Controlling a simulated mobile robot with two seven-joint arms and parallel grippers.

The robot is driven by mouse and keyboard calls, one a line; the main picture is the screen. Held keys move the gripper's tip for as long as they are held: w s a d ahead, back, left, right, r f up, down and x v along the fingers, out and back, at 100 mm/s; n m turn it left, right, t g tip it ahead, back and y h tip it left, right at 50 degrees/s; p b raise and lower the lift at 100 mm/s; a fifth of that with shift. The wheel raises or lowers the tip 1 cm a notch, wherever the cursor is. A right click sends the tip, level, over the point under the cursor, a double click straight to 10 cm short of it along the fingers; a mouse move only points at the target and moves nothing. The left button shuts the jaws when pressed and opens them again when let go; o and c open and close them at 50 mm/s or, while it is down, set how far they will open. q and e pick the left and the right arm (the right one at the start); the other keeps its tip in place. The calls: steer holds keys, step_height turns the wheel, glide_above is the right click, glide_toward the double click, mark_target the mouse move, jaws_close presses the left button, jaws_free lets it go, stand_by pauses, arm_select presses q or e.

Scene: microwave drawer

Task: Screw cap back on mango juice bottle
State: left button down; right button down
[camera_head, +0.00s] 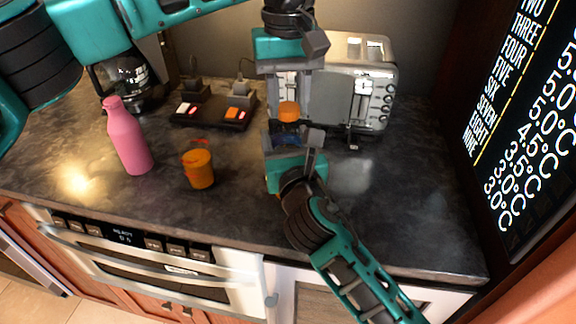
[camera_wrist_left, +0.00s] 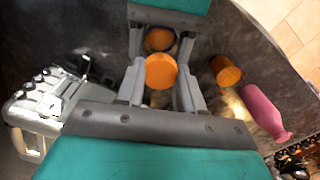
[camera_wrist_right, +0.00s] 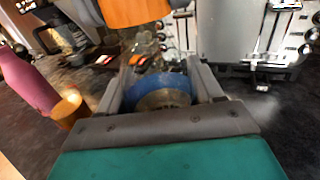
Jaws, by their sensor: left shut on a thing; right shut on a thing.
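My left gripper (camera_head: 289,104) reaches down from above and is shut on an orange cap (camera_head: 289,112). The cap also shows as a round disc between the fingers in the left wrist view (camera_wrist_left: 160,71). My right gripper (camera_head: 288,147) reaches up from below and is shut on the mango juice bottle, whose blue band (camera_wrist_right: 155,82) and tan base (camera_wrist_right: 162,100) show in the right wrist view. The cap is above the bottle, roughly in line with it. Fingers hide much of the bottle, and I cannot tell whether cap and bottle touch.
A pink bottle (camera_head: 127,137) and an orange cup (camera_head: 199,169) stand on the dark counter (camera_head: 235,205) at the left. A silver toaster (camera_head: 345,85) is close behind the grippers. A switched power strip (camera_head: 213,111) lies behind the cup. The right side of the counter is clear.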

arm_select(q)
steer(key=c, duration=0.6)
jaws_free()
step_height(320, 180, up, 12)
steer(key=shift+r, duration=0.1)
arm_select(e)
steer(key=shift+c, duration=0.5)
jaws_free()
